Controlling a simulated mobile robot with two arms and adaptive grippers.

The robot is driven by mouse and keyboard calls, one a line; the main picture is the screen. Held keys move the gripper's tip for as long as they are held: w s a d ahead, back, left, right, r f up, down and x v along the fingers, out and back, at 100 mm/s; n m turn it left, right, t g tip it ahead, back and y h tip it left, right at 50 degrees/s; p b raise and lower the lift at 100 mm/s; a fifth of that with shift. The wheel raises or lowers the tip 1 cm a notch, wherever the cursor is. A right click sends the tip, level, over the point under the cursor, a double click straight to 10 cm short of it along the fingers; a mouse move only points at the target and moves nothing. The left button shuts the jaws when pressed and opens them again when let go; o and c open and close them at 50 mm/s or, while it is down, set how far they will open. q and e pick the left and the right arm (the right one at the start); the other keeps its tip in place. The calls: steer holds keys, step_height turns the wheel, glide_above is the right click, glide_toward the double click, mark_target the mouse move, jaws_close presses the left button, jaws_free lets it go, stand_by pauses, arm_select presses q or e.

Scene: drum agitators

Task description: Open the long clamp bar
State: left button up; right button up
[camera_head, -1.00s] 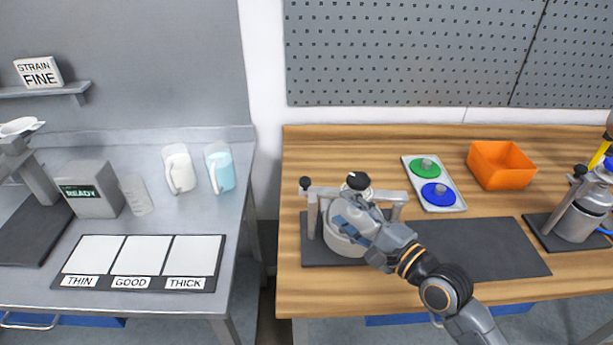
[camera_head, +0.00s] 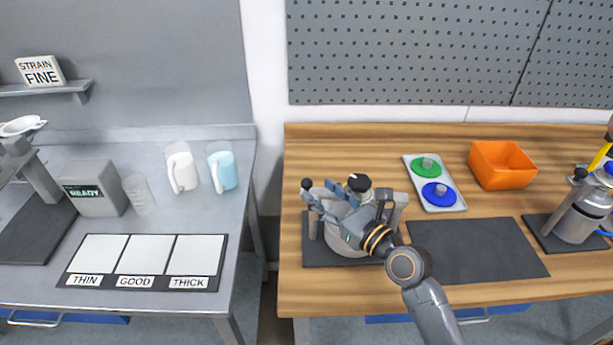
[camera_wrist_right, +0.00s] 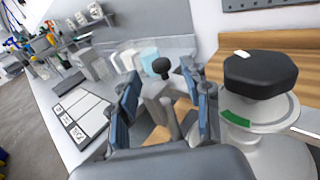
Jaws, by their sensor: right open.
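The clamp bar (camera_head: 398,197) is grey metal and crosses the top of a light grey pot (camera_head: 350,246). Its right end shows at a bracket; my arm and gripper hide most of its length. A black ball knob (camera_head: 306,184) stands at the left end and also shows in the right wrist view (camera_wrist_right: 161,67). My right gripper (camera_head: 320,195) is open at that left end. In the wrist view the knob appears between the spread fingers, beyond their tips; I cannot tell whether they touch anything. My left gripper is not in view.
A black-topped knob (camera_head: 358,183) stands on the pot close to my right gripper. A tray (camera_head: 445,205) with green and blue discs and an orange bin (camera_head: 502,165) lie behind right. Another clamped vessel (camera_head: 578,222) stands far right. The dark mat (camera_head: 475,250) between is clear.

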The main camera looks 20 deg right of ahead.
mark_target(311, 184)
steer(key=x, duration=0.5)
steer(key=shift+w+a+p, duration=0.15)
steer(key=shift+w+p, duration=0.15)
steer(key=shift+w, duration=0.05)
jaws_close()
